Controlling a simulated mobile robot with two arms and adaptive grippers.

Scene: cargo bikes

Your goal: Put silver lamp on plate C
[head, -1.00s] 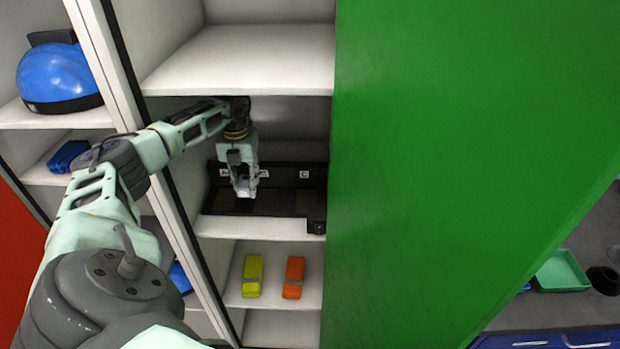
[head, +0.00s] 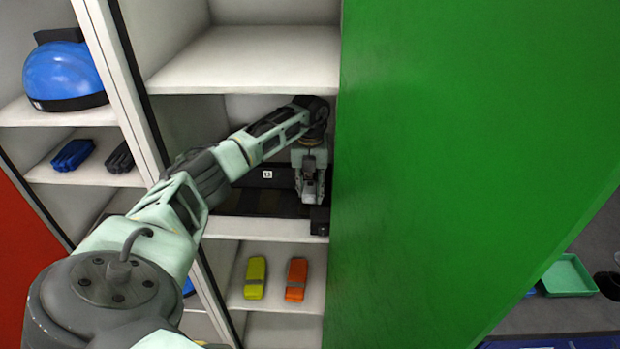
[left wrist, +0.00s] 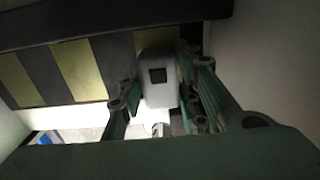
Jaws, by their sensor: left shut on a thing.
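The silver lamp (left wrist: 159,88) shows in the left wrist view as a pale block with a dark square on its face. My left gripper (head: 311,190) is shut on it, and its fingers (left wrist: 150,105) stand on either side of the lamp. In the head view the gripper is at the right end of the black rack (head: 255,203) on the middle shelf, close to the green panel. A label that reads like B (head: 267,174) shows on the rack's back. The C label and plate C are hidden behind the gripper. I cannot tell whether the lamp touches the rack.
The green panel (head: 460,150) stands right of the compartment. A small black block (head: 319,221) is at the rack's right front corner. A yellow case (head: 255,278) and an orange case (head: 296,279) lie on the shelf below. A blue helmet (head: 62,75) is at left.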

